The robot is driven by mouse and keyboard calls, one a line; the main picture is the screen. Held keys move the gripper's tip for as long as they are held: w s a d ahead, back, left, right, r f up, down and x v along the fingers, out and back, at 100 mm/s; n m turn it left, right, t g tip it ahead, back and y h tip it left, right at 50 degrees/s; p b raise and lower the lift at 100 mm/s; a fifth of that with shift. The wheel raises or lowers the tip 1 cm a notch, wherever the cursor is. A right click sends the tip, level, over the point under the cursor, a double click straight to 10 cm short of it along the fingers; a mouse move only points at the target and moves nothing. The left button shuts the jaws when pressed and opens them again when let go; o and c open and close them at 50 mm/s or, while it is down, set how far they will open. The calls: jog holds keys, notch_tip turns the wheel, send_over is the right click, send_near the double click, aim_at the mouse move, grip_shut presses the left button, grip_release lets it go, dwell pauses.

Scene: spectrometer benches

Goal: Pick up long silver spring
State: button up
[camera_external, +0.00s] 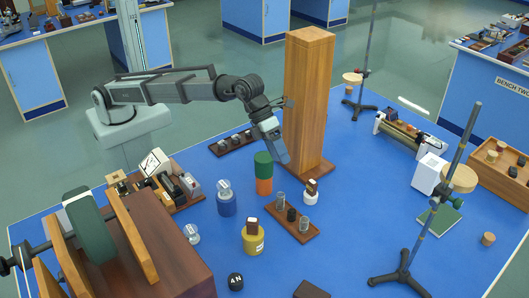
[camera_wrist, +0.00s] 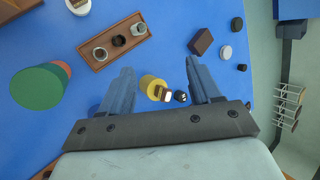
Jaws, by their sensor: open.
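A tall wooden block (camera_external: 308,100) stands close to my gripper. A green-and-orange cylinder (camera_external: 263,172) stands behind the tray, and a yellow cylinder (camera_external: 253,240) in front. A small white piece (camera_external: 311,197) stands behind right.

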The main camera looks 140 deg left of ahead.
aim_at(278, 195)
jog(key=s+f+g+y, duration=0.1)
jog(key=f+g, duration=0.1)
jog(key=f, duration=0.4)
jog(key=s+a+f+g+y, duration=0.1)
jog(key=f, duration=0.4)
jog(key=s+a+f+g+y, duration=0.1)
jog(key=f+g, duration=0.1)
jog(key=f, duration=0.4)
jog(key=shift+s+f+g, duration=0.1)
jog(key=shift+f+g, duration=0.2)
jog(key=shift+d+x, duration=0.2)
jog(key=shift+x, duration=2.45)
jog(key=shift+c, duration=0.3)
jog(key=c, duration=1)
